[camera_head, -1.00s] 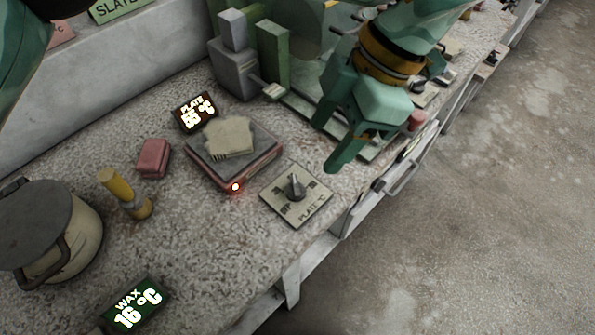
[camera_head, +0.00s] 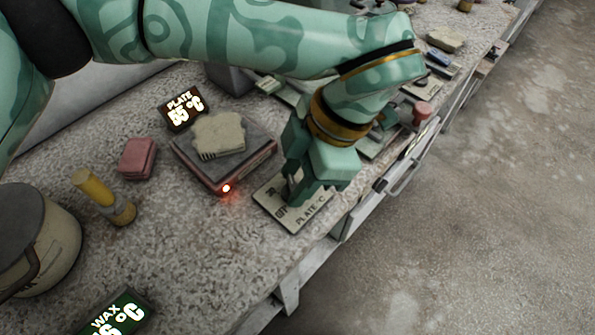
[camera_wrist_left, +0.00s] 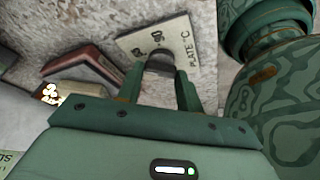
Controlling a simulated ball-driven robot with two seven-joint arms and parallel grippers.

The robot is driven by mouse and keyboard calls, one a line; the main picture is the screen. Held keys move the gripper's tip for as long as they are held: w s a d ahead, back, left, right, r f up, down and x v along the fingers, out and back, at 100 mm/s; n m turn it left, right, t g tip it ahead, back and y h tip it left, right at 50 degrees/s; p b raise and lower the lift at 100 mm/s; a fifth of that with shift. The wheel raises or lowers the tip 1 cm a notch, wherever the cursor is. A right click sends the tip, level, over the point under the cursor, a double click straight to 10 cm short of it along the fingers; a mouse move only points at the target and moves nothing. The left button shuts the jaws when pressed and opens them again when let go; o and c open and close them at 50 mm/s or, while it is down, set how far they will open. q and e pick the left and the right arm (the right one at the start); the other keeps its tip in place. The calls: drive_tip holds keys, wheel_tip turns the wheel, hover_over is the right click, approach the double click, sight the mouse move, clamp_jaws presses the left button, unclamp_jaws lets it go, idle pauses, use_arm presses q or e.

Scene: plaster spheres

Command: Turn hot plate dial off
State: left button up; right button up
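The hot plate (camera_head: 209,178) has a lit red lamp on its front corner. The brown display (camera_head: 181,107) behind it reads PLATE 55 °C. The dial's pale panel (camera_head: 312,214), marked PLATE °C, lies right of the hot plate near the bench edge; it also shows in the left wrist view (camera_wrist_left: 182,38). My left gripper (camera_head: 296,197) points down over the panel and hides the knob in the head view. In the wrist view my left gripper's fingers (camera_wrist_left: 160,82) stand apart over the panel. I cannot tell whether they touch the knob. My right gripper is out of view.
A pale bread-shaped block (camera_head: 218,135) lies on the hot plate. A pink block (camera_head: 138,158), a yellow-handled tool (camera_head: 95,187), a lidded pot (camera_head: 38,240) and a WAX display (camera_head: 118,318) stand to the left. A red knob (camera_head: 422,112) is beyond my left gripper.

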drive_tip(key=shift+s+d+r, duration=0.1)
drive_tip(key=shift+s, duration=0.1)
